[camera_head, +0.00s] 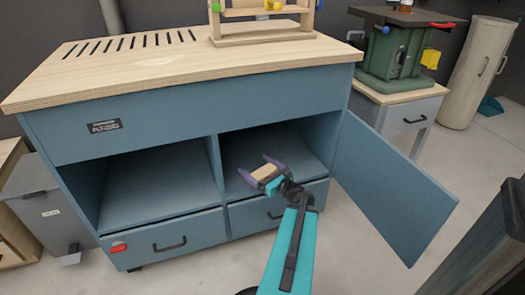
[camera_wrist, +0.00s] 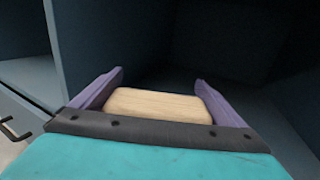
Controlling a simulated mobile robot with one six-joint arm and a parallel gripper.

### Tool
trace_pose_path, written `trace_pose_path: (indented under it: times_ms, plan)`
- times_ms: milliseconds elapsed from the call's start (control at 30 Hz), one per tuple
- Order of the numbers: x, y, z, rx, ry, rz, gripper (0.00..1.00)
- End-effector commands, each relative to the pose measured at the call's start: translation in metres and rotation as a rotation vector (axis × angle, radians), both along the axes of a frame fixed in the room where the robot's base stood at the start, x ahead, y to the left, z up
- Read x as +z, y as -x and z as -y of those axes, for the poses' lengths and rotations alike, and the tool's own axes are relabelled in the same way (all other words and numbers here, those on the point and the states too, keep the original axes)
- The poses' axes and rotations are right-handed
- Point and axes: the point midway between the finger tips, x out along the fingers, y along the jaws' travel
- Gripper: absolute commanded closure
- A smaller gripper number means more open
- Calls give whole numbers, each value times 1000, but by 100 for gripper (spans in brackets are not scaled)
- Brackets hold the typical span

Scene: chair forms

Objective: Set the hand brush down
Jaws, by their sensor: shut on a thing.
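My gripper (camera_head: 263,172) has purple fingers and is shut on the hand brush (camera_head: 264,172). Only a light wooden block-like part of the brush shows; any bristles are hidden. In the wrist view the brush (camera_wrist: 160,105) lies crosswise between the two fingers (camera_wrist: 158,88). My gripper is at the front of the right open compartment (camera_head: 265,145) of the blue workbench, above the drawer front. I cannot tell how far inside it is. In the wrist view, dark compartment walls lie ahead.
The workbench has a wooden top (camera_head: 170,60) with a wooden frame (camera_head: 262,30) on it. An open blue door (camera_head: 390,190) stands to the right of the compartment. An empty left compartment (camera_head: 155,185) lies beside it. Drawers with black handles (camera_head: 170,244) are below. A green machine (camera_head: 395,55) stands behind.

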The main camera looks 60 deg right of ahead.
Motion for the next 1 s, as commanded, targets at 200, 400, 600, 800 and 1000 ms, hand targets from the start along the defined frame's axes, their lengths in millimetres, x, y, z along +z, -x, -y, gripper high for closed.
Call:
trace_pose_path:
  times_ms: [200,400,600,800,1000]
  plan:
    - [-4,-9,23,0,2,1,32]
    - [-7,-18,45,0,2,0,32]
    - [-9,-27,68,-2,1,1,32]
    - [-11,-36,90,-2,1,1,32]
    - [-13,-45,112,-1,1,1,32]
